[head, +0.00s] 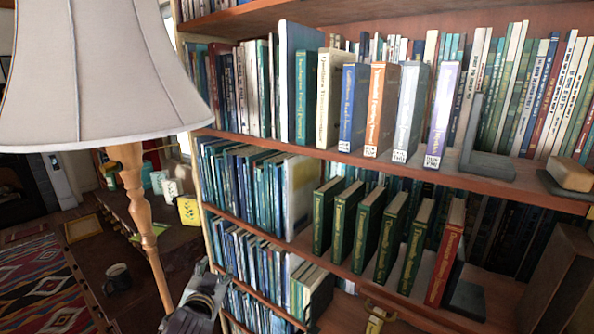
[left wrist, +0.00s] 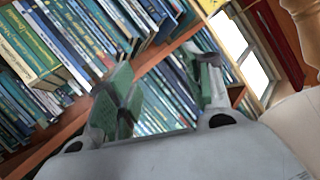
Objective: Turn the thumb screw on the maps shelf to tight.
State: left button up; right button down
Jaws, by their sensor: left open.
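My left gripper (head: 208,284) is low in the head view, just left of the lower shelf's end. It is open and empty. In the left wrist view its two fingers (left wrist: 162,82) stand apart with rows of book spines behind them. A small brass fitting (head: 375,318) shows at the bottom edge of the head view, on the lower shelf, to the right of my left gripper and apart from it. It is partly cut off, and I cannot tell whether it is the thumb screw. No maps label is readable. My right gripper is not in view.
The bookcase (head: 330,157) fills the right side, with several green books (head: 367,232) and a red book (head: 446,252) on a middle shelf. A floor lamp (head: 140,205) with a large shade stands close on the left.

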pick_arm(q)
jog(key=w+d+r+m+t+h, duration=0.1)
jog(key=d+r+m+t+h, duration=0.2)
jog(key=r, duration=0.8)
jog(key=w+d+r+m+t+h, duration=0.1)
jog(key=d+r+m+t, duration=0.25)
jog(key=r, duration=0.75)
jog(key=w+d+r+m+t+h, duration=0.1)
jog(key=d+r+m+t+h, duration=0.2)
jog(key=r, duration=0.8)
jog(key=s+d+r+m+g+h, duration=0.5)
jog(key=d+r+m+g+h, duration=0.4)
jog(key=m, duration=0.7)
jog(key=s+d+r+m+g+h, duration=0.5)
jog(key=d+r+m+g+h, duration=0.45)
jog(key=m, duration=0.65)
jog(key=w+a+r+n+t+y, duration=0.1)
jog(key=w+a+r+t+y, duration=0.1)
jog(key=a+r+t+y, duration=0.7)
jog(key=a+r+y, duration=0.4)
jog(key=a+r, duration=0.1)
jog(key=shift+w+a+r+n, duration=0.15)
jog(key=shift+w+a+n, duration=0.05)
jog(key=shift+n, duration=0.15)
jog(key=shift+w, duration=0.1)
